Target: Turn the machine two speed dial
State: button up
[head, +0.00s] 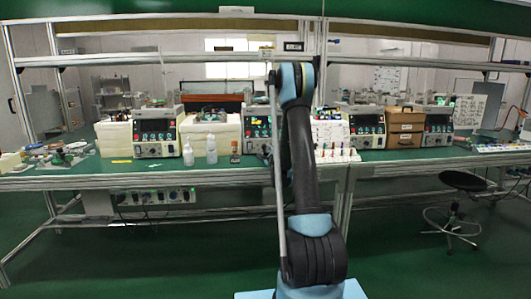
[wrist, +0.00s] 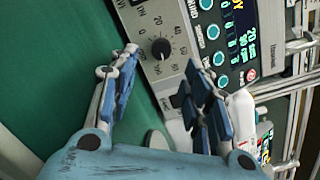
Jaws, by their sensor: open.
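The speed dial (wrist: 160,48) is a small dark round knob with a white number scale on a grey machine front (wrist: 185,30), in the upper middle of the wrist view. My gripper (wrist: 166,76) is open, its blue-padded fingers spread below and to both sides of the dial. I see nothing between the fingers, and they look apart from the knob. In the head view a machine (head: 257,128) with a lit display stands on the bench, partly hidden by my arm. The frames do not show which machine bears the number two. My gripper is hidden in the head view.
In the wrist view a lit display (wrist: 238,25) and teal buttons sit beside the dial. In the head view, similar machines (head: 155,135) (head: 367,130), white bottles (head: 211,148) and a brown box (head: 404,128) stand on the green bench (head: 200,178). A stool (head: 465,182) stands at right.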

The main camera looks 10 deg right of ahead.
aim_at(265, 148)
jog(key=w, duration=0.6)
jog(key=shift+w+a, duration=0.3)
jog(key=shift+w, duration=0.05)
grip_shut()
